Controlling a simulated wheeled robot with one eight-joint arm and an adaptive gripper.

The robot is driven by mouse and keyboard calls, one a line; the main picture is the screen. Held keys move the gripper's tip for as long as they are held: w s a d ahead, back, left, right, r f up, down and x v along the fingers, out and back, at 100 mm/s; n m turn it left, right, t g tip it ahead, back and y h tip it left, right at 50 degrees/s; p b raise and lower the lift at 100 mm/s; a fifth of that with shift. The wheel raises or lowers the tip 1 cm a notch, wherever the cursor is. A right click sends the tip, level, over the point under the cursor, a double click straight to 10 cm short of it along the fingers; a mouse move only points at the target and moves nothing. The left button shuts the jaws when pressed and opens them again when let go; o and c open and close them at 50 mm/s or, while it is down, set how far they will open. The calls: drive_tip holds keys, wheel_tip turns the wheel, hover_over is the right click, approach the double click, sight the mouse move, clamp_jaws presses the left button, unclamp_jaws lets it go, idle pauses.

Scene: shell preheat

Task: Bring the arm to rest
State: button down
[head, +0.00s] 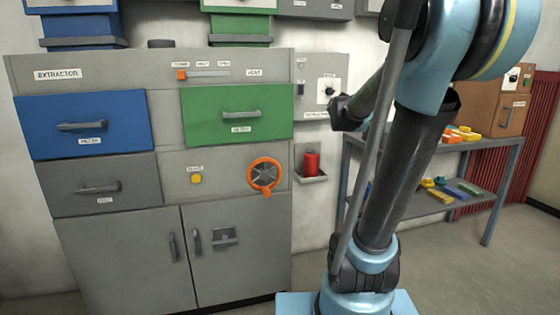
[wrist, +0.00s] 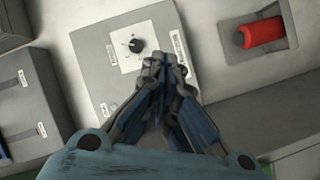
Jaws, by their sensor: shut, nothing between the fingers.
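My arm rises on the right side of the head view, and its forearm bends down to the left.
A red cylinder (head: 311,163) sits in a small wall holder right of the grey cabinet (head: 240,240). The cabinet has a blue drawer (head: 83,123), a green drawer (head: 238,113) and an orange wheel (head: 264,175). A shelf table (head: 485,143) holding coloured pieces stands behind my arm.

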drive_tip(key=s+d+f+m+g+h, duration=0.1)
drive_tip(key=s+f+m+g, duration=0.1)
drive_tip(key=s+f, duration=0.3)
drive_tip(key=s+d+f+m+g, duration=0.2)
drive_tip(key=s+f+m+g, duration=0.1)
drive_tip(key=s+f, duration=0.25)
drive_tip(key=s+a+f+m+g+y, duration=0.1)
drive_tip(key=s+a+f+g, duration=0.1)
drive_tip(key=s+f, duration=0.5)
drive_tip(key=s+a+f+m+g+y, duration=0.1)
drive_tip(key=s+f, duration=0.5)
drive_tip(key=s, duration=0.6)
drive_tip(key=s+a+f+m+g+y, duration=0.1)
drive_tip(key=s+a+f+m+g, duration=0.2)
drive_tip(key=s, duration=0.6)
wheel_tip(320, 180, down, 5)
drive_tip(key=a+g, duration=0.2)
drive_tip(key=g, duration=0.1)
drive_tip(key=shift+s+r+y, duration=0.2)
drive_tip(key=shift+s+y, duration=0.15)
drive_tip(key=shift+y, duration=0.05)
drive_tip(key=shift+a, duration=0.2)
